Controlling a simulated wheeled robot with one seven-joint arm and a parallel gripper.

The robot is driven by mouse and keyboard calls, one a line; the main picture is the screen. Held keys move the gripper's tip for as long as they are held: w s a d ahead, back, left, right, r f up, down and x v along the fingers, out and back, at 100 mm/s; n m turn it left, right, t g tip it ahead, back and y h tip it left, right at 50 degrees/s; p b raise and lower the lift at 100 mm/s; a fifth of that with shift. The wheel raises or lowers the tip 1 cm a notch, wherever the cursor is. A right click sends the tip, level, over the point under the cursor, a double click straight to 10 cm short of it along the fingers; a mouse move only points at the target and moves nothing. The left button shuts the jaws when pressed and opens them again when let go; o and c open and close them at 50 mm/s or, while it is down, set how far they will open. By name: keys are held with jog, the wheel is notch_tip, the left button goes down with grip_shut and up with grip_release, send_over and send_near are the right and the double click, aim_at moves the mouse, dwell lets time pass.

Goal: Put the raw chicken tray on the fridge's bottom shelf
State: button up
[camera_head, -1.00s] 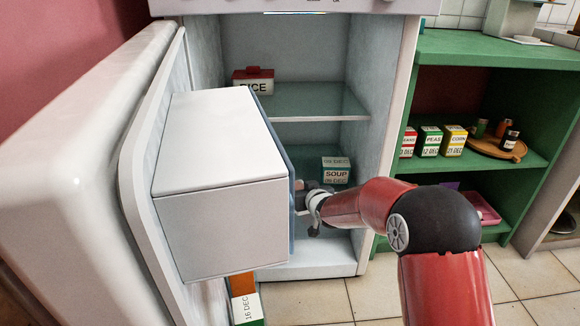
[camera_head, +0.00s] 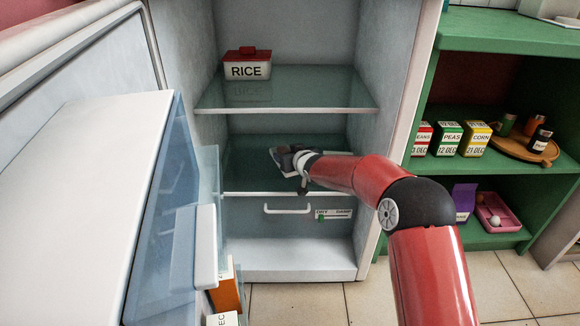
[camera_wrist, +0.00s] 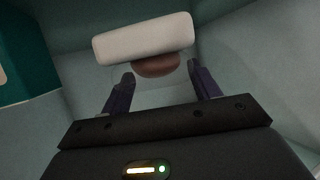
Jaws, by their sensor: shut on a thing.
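My gripper (camera_head: 286,158) is inside the open fridge, just over the glass lower shelf (camera_head: 240,178). In the wrist view its two fingers (camera_wrist: 162,88) stand on either side of the raw chicken tray (camera_wrist: 145,40), seen as a white bar with a pinkish-brown mass under it. In the head view only a pale, flat edge of the tray shows beside the gripper; my gripper and arm hide the rest. I cannot tell if the tray touches the shelf. The fridge floor (camera_head: 285,262) below is bare where it shows.
A red-lidded rice box (camera_head: 247,66) stands on the upper glass shelf (camera_head: 300,97). A white handle (camera_head: 287,210) and a label sit below the lower shelf. The open door's bluish bin (camera_head: 165,200) fills the left foreground. A green rack (camera_head: 500,30) stands at right.

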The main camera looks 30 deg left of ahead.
jog(key=shift+f+b, duration=0.35)
jog(key=shift+f, duration=1.85)
jog(key=shift+f, duration=0.15)
jog(key=o, duration=1.3)
jog(key=v, duration=1.2)
jog(key=shift+p, duration=0.35)
